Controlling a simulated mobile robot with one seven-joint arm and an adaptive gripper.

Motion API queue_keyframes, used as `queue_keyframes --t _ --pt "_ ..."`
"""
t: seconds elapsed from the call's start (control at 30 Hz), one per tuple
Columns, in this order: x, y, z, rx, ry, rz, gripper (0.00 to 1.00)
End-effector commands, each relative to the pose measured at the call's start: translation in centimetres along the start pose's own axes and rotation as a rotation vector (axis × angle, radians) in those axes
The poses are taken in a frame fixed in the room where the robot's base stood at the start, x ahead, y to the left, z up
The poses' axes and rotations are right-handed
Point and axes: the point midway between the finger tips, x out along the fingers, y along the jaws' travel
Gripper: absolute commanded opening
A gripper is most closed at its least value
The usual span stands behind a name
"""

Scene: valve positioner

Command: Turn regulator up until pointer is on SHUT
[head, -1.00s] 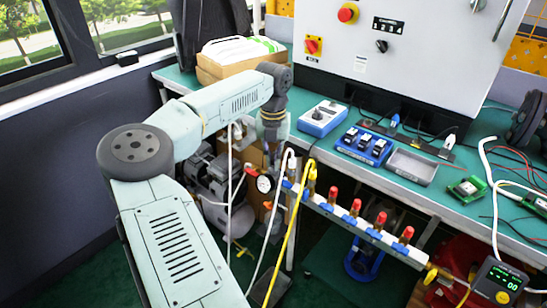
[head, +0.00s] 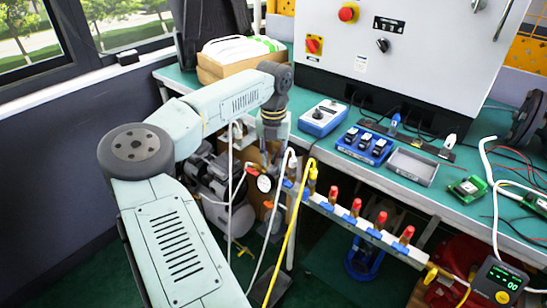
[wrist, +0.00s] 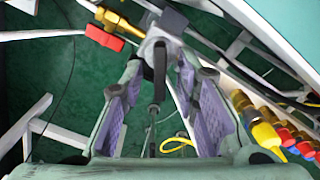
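My gripper (wrist: 158,105) points down with its two lavender-padded fingers apart. Between and just beyond the fingertips is a grey fitting with a black upright part (wrist: 159,58), which looks like the regulator; I cannot tell whether a finger touches it. In the head view my wrist hangs above a small white round gauge (head: 264,183) beside the end of the pipe manifold, and the fingers are hard to make out there. A brass valve with a red lever (wrist: 104,38) lies left of the fitting in the wrist view. I cannot make out a pointer or a SHUT mark.
The manifold (head: 340,215) with several red-topped valves runs along the bench front. White and yellow hoses (head: 287,228) hang close to my gripper. A compressor (head: 217,178) stands below. The green bench (head: 365,178) carries a blue knob box (head: 322,117) and a grey tray (head: 412,166).

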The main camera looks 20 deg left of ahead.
Motion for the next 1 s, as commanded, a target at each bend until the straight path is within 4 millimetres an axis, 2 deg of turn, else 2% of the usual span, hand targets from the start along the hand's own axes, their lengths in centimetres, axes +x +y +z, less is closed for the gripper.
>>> queue_keyframes --t 0.2,0.33,0.73,0.9,1.0 --pt "-0.1 0.0 0.0 0.0 0.001 0.0 0.28" --pt "-1.1 0.0 0.1 -0.001 -0.002 0.002 0.28" --pt "-9.1 0.0 0.0 -0.002 -0.002 0.002 0.28" --pt "-11.3 0.0 0.0 0.0 -0.001 0.001 0.28" --pt "-11.8 0.0 0.0 0.0 0.0 0.0 0.28"
